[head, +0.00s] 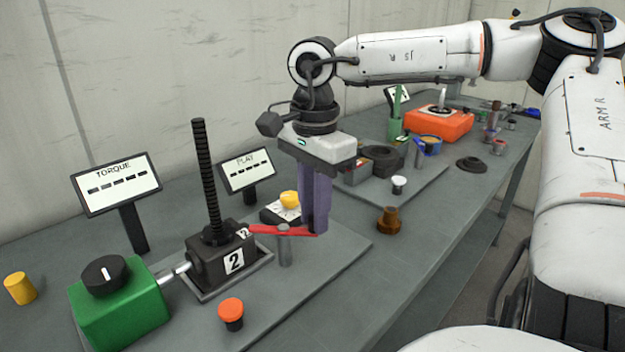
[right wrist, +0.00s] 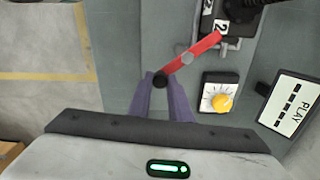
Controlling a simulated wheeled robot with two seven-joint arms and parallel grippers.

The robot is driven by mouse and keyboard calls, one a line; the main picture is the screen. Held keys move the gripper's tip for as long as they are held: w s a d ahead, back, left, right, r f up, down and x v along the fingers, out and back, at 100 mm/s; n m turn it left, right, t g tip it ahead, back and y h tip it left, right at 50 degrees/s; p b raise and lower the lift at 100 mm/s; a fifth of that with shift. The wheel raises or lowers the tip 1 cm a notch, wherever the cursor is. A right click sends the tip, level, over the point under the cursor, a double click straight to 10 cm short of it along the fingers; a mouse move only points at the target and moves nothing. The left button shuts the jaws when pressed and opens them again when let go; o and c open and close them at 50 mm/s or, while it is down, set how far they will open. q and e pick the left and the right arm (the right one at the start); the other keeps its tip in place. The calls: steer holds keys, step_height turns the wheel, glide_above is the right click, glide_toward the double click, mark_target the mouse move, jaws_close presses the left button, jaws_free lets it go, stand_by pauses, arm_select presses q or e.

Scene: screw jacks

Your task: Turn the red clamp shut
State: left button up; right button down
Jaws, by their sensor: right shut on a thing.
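The red clamp is a flat red lever (head: 262,230) at the side of the black screw jack (head: 222,258) marked 2. A grey round post (head: 284,248) stands at the lever's middle. My right gripper (head: 316,230) reaches down from above with its purple fingers at the lever's outer end. In the right wrist view the red lever (right wrist: 205,46) runs down-left from the jack (right wrist: 226,28) to a dark round knob (right wrist: 160,80). The fingertips of my right gripper (right wrist: 160,77) are shut on that knob. My left gripper is in neither view.
A green box (head: 120,310) with a black dial joins the jack by a rod. An orange button (head: 231,309) stands in front. A yellow knob (head: 290,199), TORQUE sign (head: 117,183) and PLAY sign (head: 246,169) stand behind. A brown fitting (head: 388,220) is to the right.

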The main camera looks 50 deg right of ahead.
steer(key=shift+w+d+n, duration=0.2)
steer(key=shift+d+n, duration=0.05)
steer(key=shift+n, duration=0.45)
steer(key=c, duration=1.6)
jaws_free()
steer(key=shift+r, duration=0.1)
step_height(320, 180, up, 10)
steer(key=shift+r+p, duration=0.1)
steer(key=shift+p, duration=0.35)
